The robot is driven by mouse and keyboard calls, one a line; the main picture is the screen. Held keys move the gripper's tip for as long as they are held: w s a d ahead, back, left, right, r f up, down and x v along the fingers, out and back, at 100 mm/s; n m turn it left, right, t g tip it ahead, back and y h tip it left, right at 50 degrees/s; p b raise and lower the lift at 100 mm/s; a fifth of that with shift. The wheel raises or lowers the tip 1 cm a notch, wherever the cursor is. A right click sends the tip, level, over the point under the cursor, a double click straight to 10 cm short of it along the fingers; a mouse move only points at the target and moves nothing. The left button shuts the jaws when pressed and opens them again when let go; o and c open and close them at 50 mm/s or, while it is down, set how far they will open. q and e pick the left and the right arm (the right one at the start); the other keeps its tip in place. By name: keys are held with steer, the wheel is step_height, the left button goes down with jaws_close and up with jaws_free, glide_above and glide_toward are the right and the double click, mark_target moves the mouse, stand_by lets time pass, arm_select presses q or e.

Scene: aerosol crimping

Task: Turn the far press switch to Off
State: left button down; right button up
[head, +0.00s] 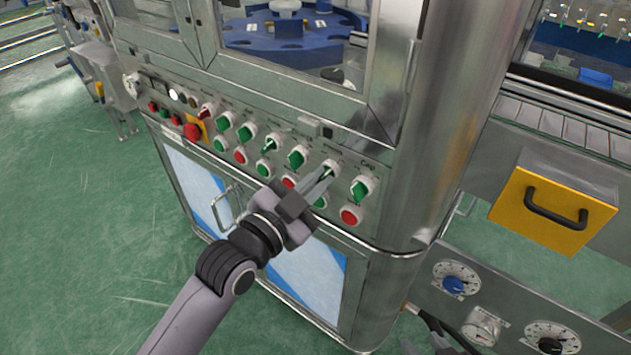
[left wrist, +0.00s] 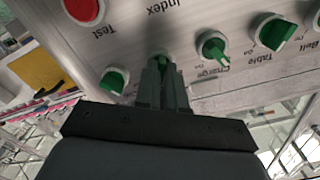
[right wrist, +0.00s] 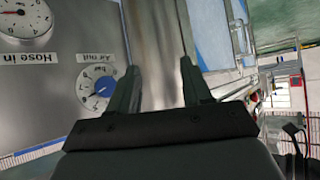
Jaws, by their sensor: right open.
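A row of green rotary switches runs along the sloped panel in the head view. My left gripper (head: 325,178) reaches the second switch from the right, a green-handled knob (head: 331,167) on a white collar. In the left wrist view the fingers stand close together with this green handle (left wrist: 160,62) between their tips; they look shut on it. The handle lies in line with the fingers. Its label is hidden or too small to read. My right gripper (right wrist: 162,66) is open and empty, low beside the machine's rounded metal corner post (right wrist: 158,30).
The Cap switch (head: 361,188) sits close to the right of the held switch, another green switch (head: 297,158) to its left. Red buttons (head: 350,216) and a red emergency stop (head: 193,131) are on the panel. A yellow drawer (head: 553,210) and gauges (head: 456,278) are at the right.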

steer(key=shift+a+r, duration=0.1)
steer(key=shift+r, duration=0.1)
arm_select(q)
steer(key=shift+n+p, duration=0.4)
steer(key=shift+p, duration=0.15)
steer(key=shift+r+n+p, duration=0.15)
steer(key=shift+n+p, duration=0.85)
steer(key=shift+n, duration=0.1)
steer(key=n+p, duration=0.2)
steer(key=n, duration=0.2)
steer(key=shift+n+p, duration=0.3)
steer(key=shift+p, duration=0.1)
steer(key=n+p, duration=0.1)
steer(key=n, duration=0.3)
arm_select(e)
steer(key=r, duration=0.3)
steer(key=d+r, duration=0.1)
steer(key=r, duration=0.1)
steer(key=shift+s, duration=0.35)
arm_select(q)
steer(key=shift+n+p, duration=0.3)
arm_select(e)
steer(key=shift+r, duration=0.1)
arm_select(q)
steer(key=c, duration=1.2)
jaws_free()
